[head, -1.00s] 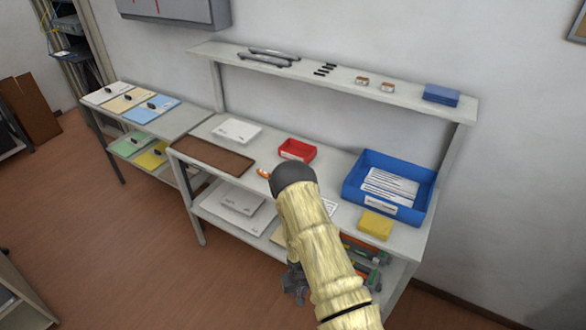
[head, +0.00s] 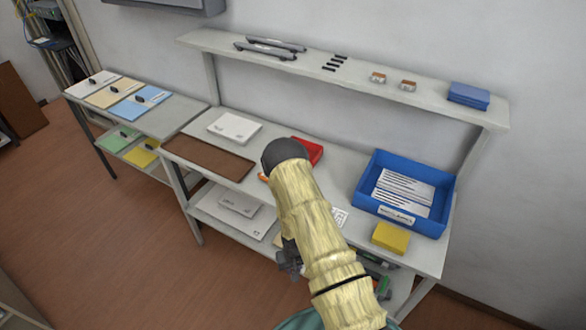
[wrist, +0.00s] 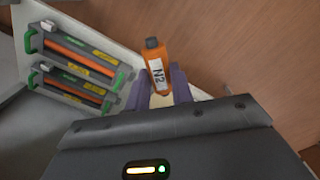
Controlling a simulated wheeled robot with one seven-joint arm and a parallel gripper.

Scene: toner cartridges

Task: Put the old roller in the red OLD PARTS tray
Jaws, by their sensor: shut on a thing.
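The red tray (head: 314,150) stands on the workbench in the head view, partly hidden behind my arm. My gripper (head: 290,258) hangs low in front of the bench, partly hidden by my forearm. I cannot identify the old roller with certainty. Two long grey rods (head: 265,50) lie on the upper shelf.
A blue bin (head: 444,214) with papers and a yellow block (head: 390,237) stand at the bench's right. A brown mat (head: 208,157) lies left. Green-ended cartridges (wrist: 75,45) lie left of the fingers in the wrist view. The floor (head: 100,250) at left is clear.

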